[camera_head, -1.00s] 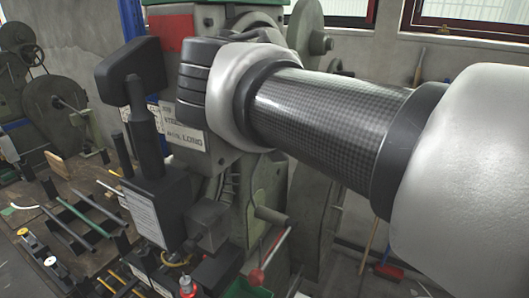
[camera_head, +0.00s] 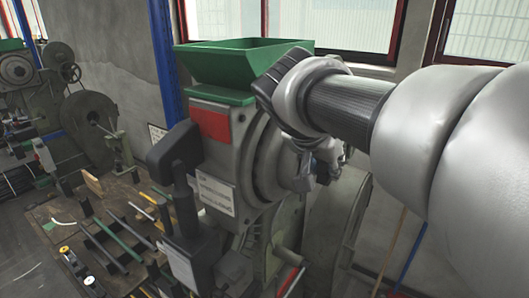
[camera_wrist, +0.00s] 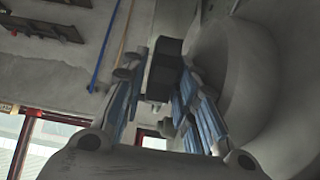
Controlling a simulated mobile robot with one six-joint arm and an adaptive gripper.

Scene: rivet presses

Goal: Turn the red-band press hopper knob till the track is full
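The press with the red band (camera_head: 209,121) stands in the middle of the head view, with a green hopper (camera_head: 245,75) on top. My gripper (camera_head: 322,168) is at the right side of this press, pointing down along its round housing. In the wrist view, my gripper (camera_wrist: 158,88) has its blue-padded fingers apart. A dark block-like part, seemingly the knob (camera_wrist: 165,62), lies between or just beyond the fingertips. A narrow gap shows on its left; contact on the right is unclear. The knob is hidden in the head view, and the track's fill cannot be made out.
A workbench (camera_head: 125,195) with rods and small tools is at the left. Another machine (camera_head: 75,120) stands behind it. A black upright part (camera_head: 180,150) is in front of the press. A blue post (camera_head: 165,60) and windows are behind. A broom handle (camera_head: 393,245) leans at the right.

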